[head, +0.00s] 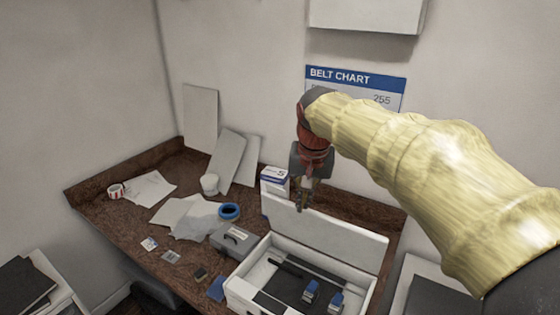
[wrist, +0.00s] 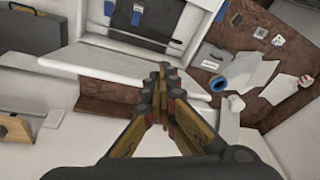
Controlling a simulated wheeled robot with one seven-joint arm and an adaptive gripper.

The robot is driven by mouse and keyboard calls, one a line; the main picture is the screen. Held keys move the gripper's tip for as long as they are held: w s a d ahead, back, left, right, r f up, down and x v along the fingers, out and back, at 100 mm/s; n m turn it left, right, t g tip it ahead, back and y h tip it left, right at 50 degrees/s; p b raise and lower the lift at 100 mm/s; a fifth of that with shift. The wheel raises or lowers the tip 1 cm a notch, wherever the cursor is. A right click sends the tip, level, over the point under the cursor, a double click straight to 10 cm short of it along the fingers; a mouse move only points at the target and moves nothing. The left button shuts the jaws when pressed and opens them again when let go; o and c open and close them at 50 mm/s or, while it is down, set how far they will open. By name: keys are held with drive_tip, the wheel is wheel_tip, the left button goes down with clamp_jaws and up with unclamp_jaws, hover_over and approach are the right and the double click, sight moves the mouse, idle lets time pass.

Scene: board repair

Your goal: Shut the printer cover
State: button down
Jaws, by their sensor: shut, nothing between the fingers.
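The printer (head: 238,297) is a white box at the front of the brown desk, with blue parts and a dark interior showing. Its white cover (head: 335,236) is open and stands raised along the back side. In the wrist view the cover (wrist: 95,62) appears as a long pale slab, with the open printer interior (wrist: 160,35) beyond it. My gripper (head: 303,207) is shut and empty, pointing down at the cover's upper edge, towards its left part. In the wrist view the fingertips (wrist: 163,70) overlap the cover's edge; I cannot tell whether they touch it.
A white and blue box (head: 275,181) stands just left of my gripper. A grey case (head: 231,238), blue tape roll (head: 229,211) and papers (head: 190,216) lie left on the desk. A belt chart (head: 352,84) hangs on the wall behind my arm.

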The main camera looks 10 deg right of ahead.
drive_tip(key=w+d+r+m+g+p, duration=0.1)
drive_tip(key=w+r+m+p, duration=0.1)
drive_tip(key=w+p, duration=0.85)
drive_tip(key=w+r+m+g+p, duration=0.25)
drive_tip(key=w+p, duration=0.45)
drive_tip(key=w, duration=0.6)
wheel_tip(320, 180, down, 11)
drive_tip(key=s+a+p, duration=0.2)
drive_tip(key=shift+s+a+t+p, duration=0.15)
drive_tip(key=shift+s+t+p, duration=0.2)
drive_tip(key=shift+s, duration=0.05)
drive_tip(key=shift+a, duration=0.1)
